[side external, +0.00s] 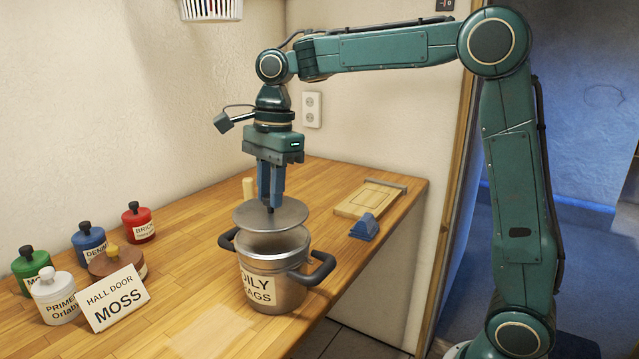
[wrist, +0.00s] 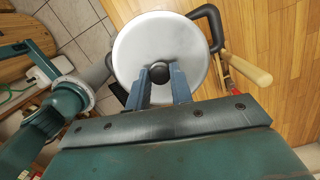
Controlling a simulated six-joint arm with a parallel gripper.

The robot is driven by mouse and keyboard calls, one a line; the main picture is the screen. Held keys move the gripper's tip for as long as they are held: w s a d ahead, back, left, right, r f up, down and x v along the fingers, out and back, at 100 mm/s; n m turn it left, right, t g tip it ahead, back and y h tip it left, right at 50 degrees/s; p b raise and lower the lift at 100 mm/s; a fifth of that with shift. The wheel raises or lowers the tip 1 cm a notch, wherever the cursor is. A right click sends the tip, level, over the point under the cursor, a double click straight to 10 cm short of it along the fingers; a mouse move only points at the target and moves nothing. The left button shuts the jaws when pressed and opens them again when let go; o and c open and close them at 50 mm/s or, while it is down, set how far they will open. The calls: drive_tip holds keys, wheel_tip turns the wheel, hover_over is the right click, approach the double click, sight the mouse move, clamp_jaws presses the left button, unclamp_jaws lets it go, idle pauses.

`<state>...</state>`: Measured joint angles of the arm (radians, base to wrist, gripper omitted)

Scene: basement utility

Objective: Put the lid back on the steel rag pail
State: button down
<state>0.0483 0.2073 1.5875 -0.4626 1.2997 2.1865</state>
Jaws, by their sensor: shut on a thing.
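The steel rag pail (side external: 274,287) stands upright on the wooden bench, labelled "OILY RAGS", with two dark side handles. Its round steel lid (side external: 258,216) is held level just above the pail's mouth, with a gap showing between them. My gripper (side external: 270,205) is shut on the lid's dark knob and points straight down. In the wrist view the lid (wrist: 150,38) hides most of the pail, and my gripper (wrist: 160,75) has a finger on each side of the knob. A pail handle (wrist: 209,22) shows past the lid's edge. The inside of the pail is hidden.
Several small lidded paint tins, including a red one (side external: 139,224) and a white one (side external: 55,299), stand at left by a "HALL DOOR MOSS" card (side external: 117,298). A wooden board (side external: 369,199) and a blue object (side external: 364,228) lie right of the pail. The bench front is clear.

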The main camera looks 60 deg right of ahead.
drive_tip(key=shift+f, duration=1.65)
drive_tip(key=shift+f, duration=0.15)
idle(1.2)
drive_tip(key=c, duration=0.7)
unclamp_jaws()
drive_tip(key=shift+r, duration=3.5)
